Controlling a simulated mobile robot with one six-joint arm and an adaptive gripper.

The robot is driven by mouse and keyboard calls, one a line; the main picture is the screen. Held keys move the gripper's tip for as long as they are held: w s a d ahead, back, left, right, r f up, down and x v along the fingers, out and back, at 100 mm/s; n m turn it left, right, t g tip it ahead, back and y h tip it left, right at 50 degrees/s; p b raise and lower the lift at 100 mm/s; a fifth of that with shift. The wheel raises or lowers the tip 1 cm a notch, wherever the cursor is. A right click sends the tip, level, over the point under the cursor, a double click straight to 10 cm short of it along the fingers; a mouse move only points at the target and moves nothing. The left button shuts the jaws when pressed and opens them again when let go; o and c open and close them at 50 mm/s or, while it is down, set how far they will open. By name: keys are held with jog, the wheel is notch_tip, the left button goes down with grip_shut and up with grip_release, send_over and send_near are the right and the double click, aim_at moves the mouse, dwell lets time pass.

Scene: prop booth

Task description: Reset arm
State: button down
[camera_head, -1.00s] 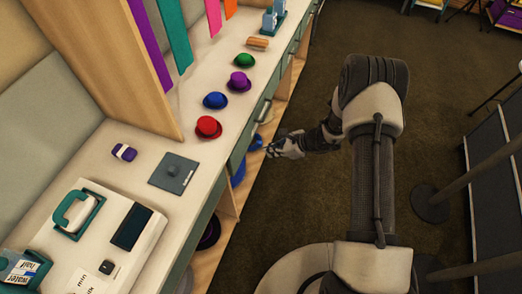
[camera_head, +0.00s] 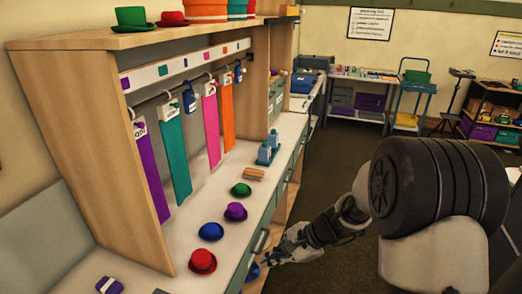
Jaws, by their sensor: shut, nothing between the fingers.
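My gripper (camera_head: 276,257) is shut and empty at the lower middle of the head view. It is just right of the counter's front edge, beside a drawer handle. My arm reaches to it from the right, its large dark joint filling the lower right. On the counter (camera_head: 150,237) a row of small hats runs away from me: a red hat (camera_head: 203,261), a blue hat (camera_head: 211,231), a purple hat (camera_head: 236,211) and a green hat (camera_head: 241,189).
Coloured strips hang from a rail under a wooden shelf (camera_head: 90,44) bearing more hats. A brush (camera_head: 253,174) and blue bottles (camera_head: 266,152) stand farther along the counter. Dark carpet right of the counter is open. A cart (camera_head: 410,100) and a far table (camera_head: 362,73) stand at the back.

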jog(key=s+d+r+n+h, duration=0.3)
jog(key=s+r+n, duration=0.5)
jog(key=s+r, duration=0.55)
jog(key=s+d+r+n+t+h, duration=0.1)
jog(key=s+d+r+n+h, duration=0.1)
jog(key=s+d, duration=0.2)
jog(key=s+d+r+n+t+h, duration=0.2)
jog(key=s+d+r+n, duration=0.1)
jog(key=s, duration=0.4)
jog(key=shift+s+d+n+h, duration=0.3)
jog(key=shift+s+d, duration=0.1)
